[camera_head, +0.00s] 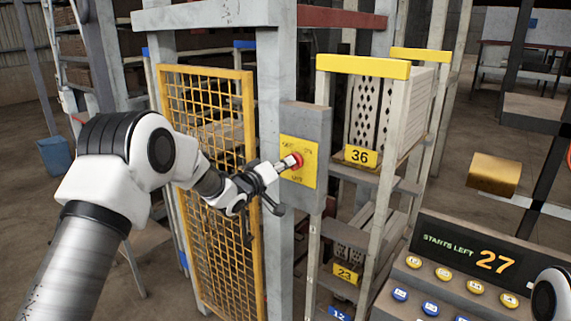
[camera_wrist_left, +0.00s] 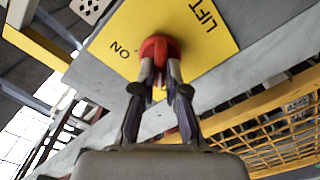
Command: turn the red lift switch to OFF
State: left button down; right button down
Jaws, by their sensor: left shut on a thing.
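The red lift switch (camera_head: 298,160) is a round knob on a yellow plate (camera_head: 305,178) fixed to a grey box on a post. It also shows in the left wrist view (camera_wrist_left: 161,46), where the plate (camera_wrist_left: 196,62) reads ON and LIFT. My left gripper (camera_head: 287,165) reaches it from the left, its two fingers (camera_wrist_left: 160,72) closed on the knob. The fingers hide part of the knob, and I cannot tell which way it points. The small markings on the plate are hard to read in the head view. My right gripper is out of view.
A yellow mesh gate (camera_head: 215,190) stands behind my left arm. A rack (camera_head: 380,185) with yellow bars and tags 36 and 23 is just right of the switch. A console (camera_head: 455,262) with several buttons reads STARTS LEFT 27 at the lower right.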

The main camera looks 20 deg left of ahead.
pick_arm(q)
jog(key=shift+r, duration=0.15)
jog(key=c, duration=1.2)
grip_release()
jog(key=shift+a, duration=0.1)
jog(key=v, duration=1.2)
